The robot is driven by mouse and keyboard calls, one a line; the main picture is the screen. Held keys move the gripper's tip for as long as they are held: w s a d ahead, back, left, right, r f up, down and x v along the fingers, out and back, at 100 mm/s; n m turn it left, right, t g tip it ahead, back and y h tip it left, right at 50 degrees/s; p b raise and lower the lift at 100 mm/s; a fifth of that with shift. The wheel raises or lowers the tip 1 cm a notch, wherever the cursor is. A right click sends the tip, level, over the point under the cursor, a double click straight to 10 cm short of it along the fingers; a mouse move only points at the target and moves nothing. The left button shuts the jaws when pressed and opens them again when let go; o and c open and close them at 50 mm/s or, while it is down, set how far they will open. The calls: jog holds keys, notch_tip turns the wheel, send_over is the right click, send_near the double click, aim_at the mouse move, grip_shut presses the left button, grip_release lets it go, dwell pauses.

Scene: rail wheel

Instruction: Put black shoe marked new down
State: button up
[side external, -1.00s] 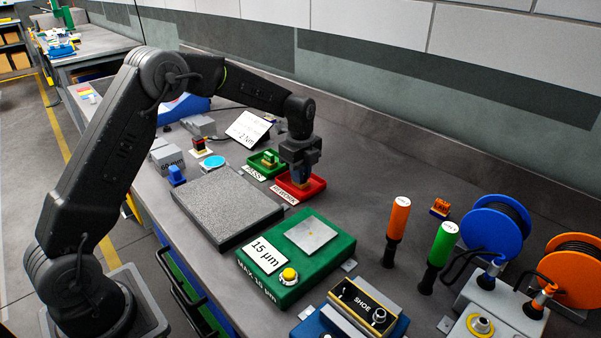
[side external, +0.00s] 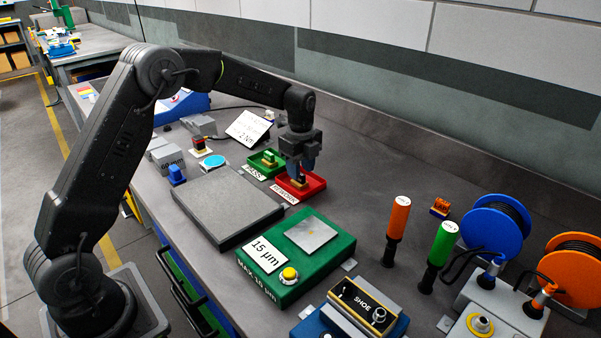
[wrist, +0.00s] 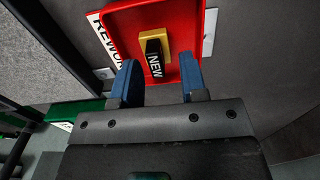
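A black shoe marked NEW (wrist: 154,58) with a yellow part (wrist: 154,41) lies in the red tray (wrist: 125,22) labelled REWORK. In the side view the shoe (side external: 299,183) shows small inside the red tray (side external: 318,187). My gripper (wrist: 159,78) is open, with one blue finger to each side of the shoe's near end in the wrist view and a gap on both sides. In the side view my gripper (side external: 301,172) is just above the shoe, and its fingers partly hide the tray.
A green tray (side external: 255,172) labelled PASS stands left of the red tray and holds a green and yellow piece. A grey plate (side external: 228,205) and a green 15 µm gauge (side external: 325,262) are nearer. Orange and green handled tools (side external: 398,216) stand to the right.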

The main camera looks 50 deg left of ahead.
notch_tip(320, 180, up, 11)
jog(key=s+d+r+n+t, duration=0.2)
jog(key=s+d+r+n, duration=0.1)
jog(key=s+r+n, duration=0.4)
jog(key=s+d+f+n+t, duration=0.1)
jog(key=s+n, duration=0.4)
jog(key=s, duration=0.7)
jog(key=s+d+f+n+t, duration=0.2)
jog(key=s+d+n, duration=0.2)
jog(key=s, duration=0.8)
jog(key=shift+d+f+n+t, duration=0.2)
jog(key=shift+f+n+t, duration=0.15)
jog(key=shift+n, duration=0.65)
